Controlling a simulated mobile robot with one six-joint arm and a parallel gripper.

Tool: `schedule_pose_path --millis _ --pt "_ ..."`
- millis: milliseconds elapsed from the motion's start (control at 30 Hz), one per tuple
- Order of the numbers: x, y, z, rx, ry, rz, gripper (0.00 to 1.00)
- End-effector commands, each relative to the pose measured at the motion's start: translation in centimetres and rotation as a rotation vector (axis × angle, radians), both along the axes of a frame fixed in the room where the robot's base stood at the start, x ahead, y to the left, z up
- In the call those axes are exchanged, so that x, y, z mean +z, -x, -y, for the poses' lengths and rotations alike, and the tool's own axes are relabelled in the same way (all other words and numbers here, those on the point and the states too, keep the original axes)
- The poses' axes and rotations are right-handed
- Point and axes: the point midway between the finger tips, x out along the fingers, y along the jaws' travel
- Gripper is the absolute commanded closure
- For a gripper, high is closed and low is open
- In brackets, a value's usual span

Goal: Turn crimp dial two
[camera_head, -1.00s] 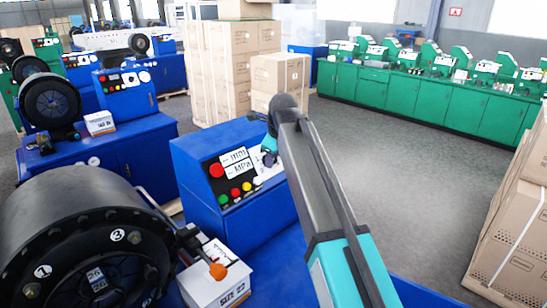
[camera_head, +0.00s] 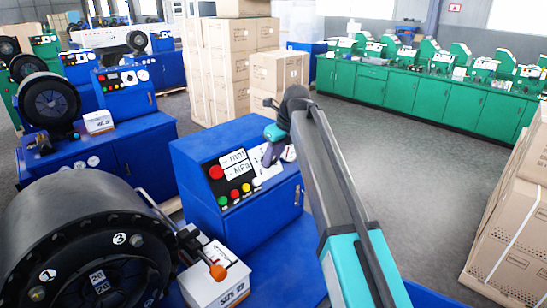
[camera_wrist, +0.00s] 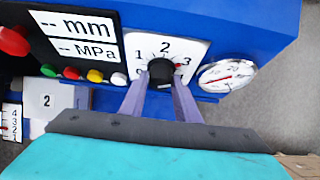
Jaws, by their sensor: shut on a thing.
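The crimp dial is a black round knob (camera_wrist: 161,71) on a white plate marked with numbers, 2 at the top and 3 at the right. A small red mark shows at the knob's right side, beside the 3. My gripper (camera_wrist: 161,88) has its two purple-grey fingers closed on the knob, one on each side. In the head view my gripper (camera_head: 268,160) is at the right part of the blue control box (camera_head: 248,215), and it mostly hides the dial there.
A pressure gauge (camera_wrist: 227,75) sits just right of the dial. Coloured buttons (camera_wrist: 94,75) and mm and MPa displays (camera_wrist: 85,38) lie to its left. A large black crimper head (camera_head: 60,225) and a white box (camera_head: 215,283) stand front left.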

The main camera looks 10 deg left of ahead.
Motion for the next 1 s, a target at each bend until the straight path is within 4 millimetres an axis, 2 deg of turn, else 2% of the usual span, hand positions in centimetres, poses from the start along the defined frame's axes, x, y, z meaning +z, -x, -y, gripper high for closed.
schedule_pose_path --millis 167,200,300,767,1000 --pt "-0.5 0.4 0.0 0.005 0.005 -0.011 0.93" --pt "-0.5 0.4 0.0 0.005 0.005 -0.011 0.69" --pt "-0.5 0.3 0.0 0.005 0.005 -0.009 0.52" --pt "0.1 0.2 0.1 0.003 0.003 -0.003 0.52" --pt "1.8 0.5 0.7 0.002 0.002 -0.001 0.52"
